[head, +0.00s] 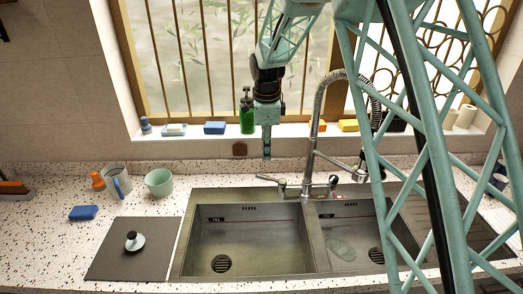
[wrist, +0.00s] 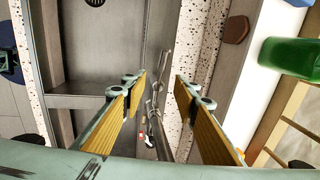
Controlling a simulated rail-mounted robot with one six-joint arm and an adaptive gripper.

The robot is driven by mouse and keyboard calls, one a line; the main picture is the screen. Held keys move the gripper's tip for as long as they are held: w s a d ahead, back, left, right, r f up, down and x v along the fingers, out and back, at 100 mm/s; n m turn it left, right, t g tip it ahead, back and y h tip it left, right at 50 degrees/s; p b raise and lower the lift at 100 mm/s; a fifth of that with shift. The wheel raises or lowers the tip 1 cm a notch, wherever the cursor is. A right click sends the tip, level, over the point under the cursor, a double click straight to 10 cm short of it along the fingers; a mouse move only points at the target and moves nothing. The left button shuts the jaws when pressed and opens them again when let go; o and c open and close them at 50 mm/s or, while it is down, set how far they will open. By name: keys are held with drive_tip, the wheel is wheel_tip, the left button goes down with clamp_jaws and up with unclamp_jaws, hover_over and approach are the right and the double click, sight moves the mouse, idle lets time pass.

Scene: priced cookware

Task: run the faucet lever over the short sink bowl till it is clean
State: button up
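The metal faucet (head: 311,150) stands behind the sink, with a spring hose arching right to a spray head (head: 358,173). A thin lever (head: 268,178) sticks out left from its base. The sink has a wider left bowl (head: 245,235) and a narrower right bowl (head: 345,222). A greenish stain (head: 341,249) lies on the right bowl's floor, left of its drain. My gripper (head: 267,153) points down above the back edge of the left bowl, left of the faucet. In the wrist view my gripper (wrist: 159,88) is open and empty, with faucet parts (wrist: 155,95) seen beyond its fingers.
My lattice structure hides part of the sink's right side. A green bottle (head: 247,112) and sponges (head: 215,128) stand on the sill.

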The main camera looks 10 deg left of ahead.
sight(262, 175)
drive_tip(key=shift+w+a+f+m, duration=0.15)
drive_tip(key=shift+w+a+f, duration=0.2)
drive_tip(key=shift+a+f, duration=0.2)
drive_tip(key=shift+w+a+f+m, duration=0.15)
drive_tip(key=shift+w+a+f, duration=0.2)
drive_tip(key=shift+f, duration=0.3)
drive_tip(key=shift+f, duration=0.2)
drive_tip(key=shift+w+a+f+b, duration=0.1)
drive_tip(key=shift+w+f+b, duration=0.3)
drive_tip(key=shift+f, duration=1.8)
drive_tip(key=shift+w+f+b, duration=0.35)
drive_tip(key=shift+f, duration=1.8)
drive_tip(key=shift+w+a+f+b, duration=0.1)
drive_tip(key=shift+w+f+b, duration=0.3)
drive_tip(key=shift+f, duration=1.8)
drive_tip(key=shift+c, duration=0.9)
drive_tip(key=c, duration=0.8)
